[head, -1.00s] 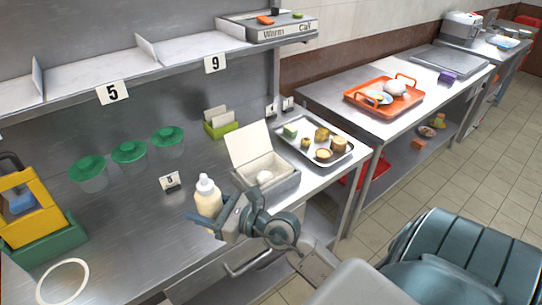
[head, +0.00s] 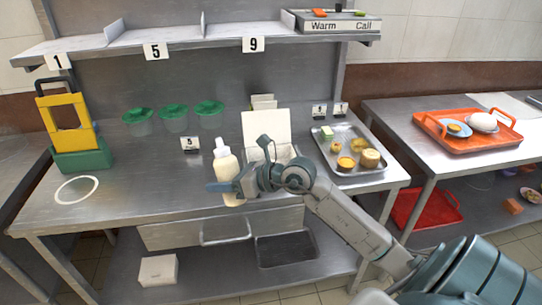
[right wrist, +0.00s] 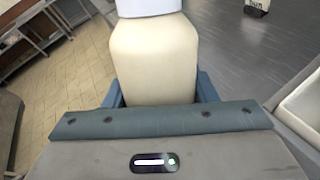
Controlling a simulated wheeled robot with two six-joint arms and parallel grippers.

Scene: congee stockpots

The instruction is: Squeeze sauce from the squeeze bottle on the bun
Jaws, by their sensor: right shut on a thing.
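A cream squeeze bottle (head: 226,164) with a white nozzle cap is upright near the counter's front edge in the head view. My right gripper (head: 225,187) is shut around its lower body. I cannot tell whether its base touches the counter. The right wrist view shows the bottle (right wrist: 154,62) between the blue fingers of my right gripper (right wrist: 160,92). An open box (head: 267,128) with a raised white lid stands just behind and right of the gripper. The bun inside it is hidden by my right wrist. My left gripper is not in view.
A metal tray (head: 375,184) with several food pieces lies right of the box. Green-lidded containers (head: 173,114) and a small number sign (head: 190,144) are behind and left. A white ring (head: 76,190) marks the left counter. An orange tray (head: 450,140) sits on the right table.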

